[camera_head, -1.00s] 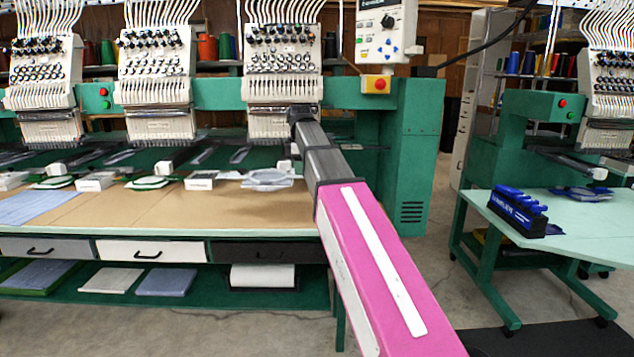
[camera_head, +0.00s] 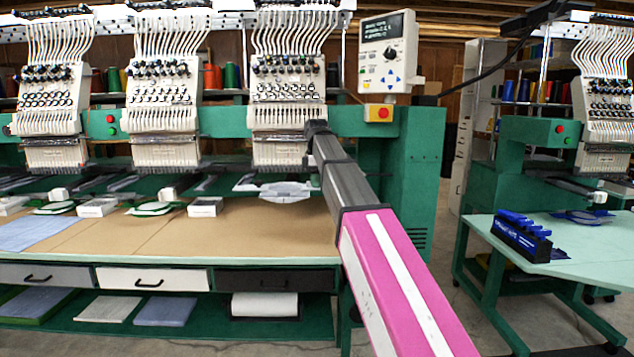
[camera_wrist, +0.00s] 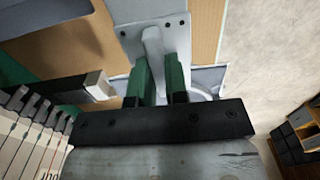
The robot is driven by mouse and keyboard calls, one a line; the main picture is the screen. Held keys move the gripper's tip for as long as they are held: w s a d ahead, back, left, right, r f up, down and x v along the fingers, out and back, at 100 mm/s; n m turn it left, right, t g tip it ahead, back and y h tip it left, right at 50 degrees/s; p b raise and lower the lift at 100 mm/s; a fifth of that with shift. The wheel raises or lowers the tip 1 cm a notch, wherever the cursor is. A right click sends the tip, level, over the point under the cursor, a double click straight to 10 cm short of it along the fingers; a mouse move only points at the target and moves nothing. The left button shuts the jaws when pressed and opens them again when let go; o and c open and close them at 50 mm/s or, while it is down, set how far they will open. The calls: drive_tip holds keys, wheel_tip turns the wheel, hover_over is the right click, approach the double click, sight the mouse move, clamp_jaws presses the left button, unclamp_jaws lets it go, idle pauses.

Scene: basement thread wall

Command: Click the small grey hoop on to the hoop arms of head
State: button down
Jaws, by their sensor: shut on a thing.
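The small grey hoop (camera_head: 287,191), pale and flat, shows in the head view just below the rightmost embroidery head (camera_head: 283,120) of the left machine. My gripper's fingers are hidden behind my arm there. In the wrist view my gripper (camera_wrist: 160,80) has its green fingers shut on a light grey upright tab of the hoop's pale bracket (camera_wrist: 135,36). A pale curved part of the hoop shows beside the right finger. A dark bar with a white end block (camera_wrist: 97,85) lies left of the fingers, apart from them. Whether the hoop touches the hoop arms cannot be told.
The head's row of pale needle parts (camera_wrist: 25,125) is close on the left in the wrist view. The tan table (camera_head: 270,235) below is mostly clear, with a small white box (camera_head: 205,207) to the left. A green side table (camera_head: 590,245) holds a black-and-blue tool rack (camera_head: 522,238).

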drive_tip(key=shift+w+f, duration=0.2)
drive_tip(key=shift+w, duration=0.4)
drive_tip(key=shift+w+f, duration=0.15)
drive_tip(key=shift+w, duration=0.45)
drive_tip(key=w+f, duration=0.1)
drive_tip(key=w, duration=0.5)
drive_tip(key=shift+d+f, duration=0.1)
drive_tip(key=c, duration=1.1)
unclamp_jaws()
drive_tip(key=shift+o, duration=0.2)
